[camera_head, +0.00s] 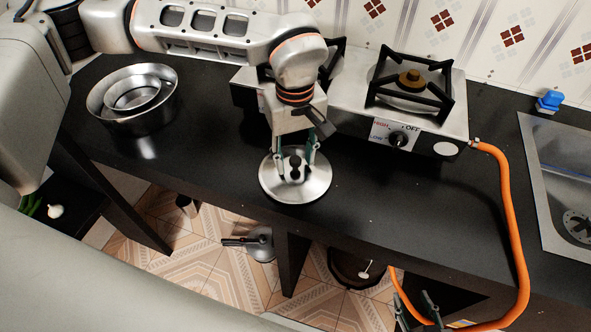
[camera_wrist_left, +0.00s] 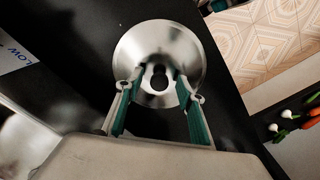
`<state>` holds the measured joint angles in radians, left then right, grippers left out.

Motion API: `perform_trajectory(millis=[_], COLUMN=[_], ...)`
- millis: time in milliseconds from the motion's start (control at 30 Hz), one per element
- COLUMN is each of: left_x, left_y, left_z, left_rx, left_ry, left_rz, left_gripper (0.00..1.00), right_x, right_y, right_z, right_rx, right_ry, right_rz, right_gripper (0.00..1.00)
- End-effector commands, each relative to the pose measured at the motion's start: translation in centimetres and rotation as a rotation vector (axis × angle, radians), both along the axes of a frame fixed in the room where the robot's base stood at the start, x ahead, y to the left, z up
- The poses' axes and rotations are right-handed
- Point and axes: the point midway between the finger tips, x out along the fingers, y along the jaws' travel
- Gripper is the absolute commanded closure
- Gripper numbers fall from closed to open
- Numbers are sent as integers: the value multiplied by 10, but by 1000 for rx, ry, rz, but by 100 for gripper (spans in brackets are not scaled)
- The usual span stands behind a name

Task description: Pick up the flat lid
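The flat lid (camera_head: 312,188) is a round shiny metal disc with a dark knob (camera_head: 295,168). It lies on the black counter in front of the stove, near the front edge. My left gripper (camera_head: 294,160) points down over the lid, with its green-padded fingers on either side of the knob. In the left wrist view the lid (camera_wrist_left: 150,40) and knob (camera_wrist_left: 158,78) show between the open fingers (camera_wrist_left: 157,85), with gaps to both. My right gripper (camera_head: 413,296) shows at the bottom of the head view. Its two fingers are apart and hold nothing visible.
A two-burner stove (camera_head: 440,130) stands behind the lid. An orange hose (camera_head: 512,215) loops from it over the counter's front edge. Nested metal pots (camera_head: 145,125) stand on the left. A sink (camera_head: 560,150) is at right. Counter either side of the lid is clear.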

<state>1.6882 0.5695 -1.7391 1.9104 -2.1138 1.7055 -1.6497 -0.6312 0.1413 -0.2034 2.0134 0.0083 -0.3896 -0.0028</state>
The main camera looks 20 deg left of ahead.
Motion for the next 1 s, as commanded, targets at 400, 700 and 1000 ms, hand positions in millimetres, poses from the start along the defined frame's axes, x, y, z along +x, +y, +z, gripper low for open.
perform_trajectory(millis=[400, 700, 1000], left_x=[0, 0, 1], left_y=[0, 0, 0], left_z=[-9, -9, 5], left_rx=[-1, -1, -1], left_ry=[-2, -2, -3], left_rz=[-1, 0, 1], left_gripper=[90, 100, 100], right_x=[7, 0, -2], right_y=[-4, -3, -1], right_z=[4, 0, 1], right_rx=[-5, -4, -1], right_ry=[-13, -2, 4], right_rz=[-4, -4, -2], right_gripper=[60, 60, 60])
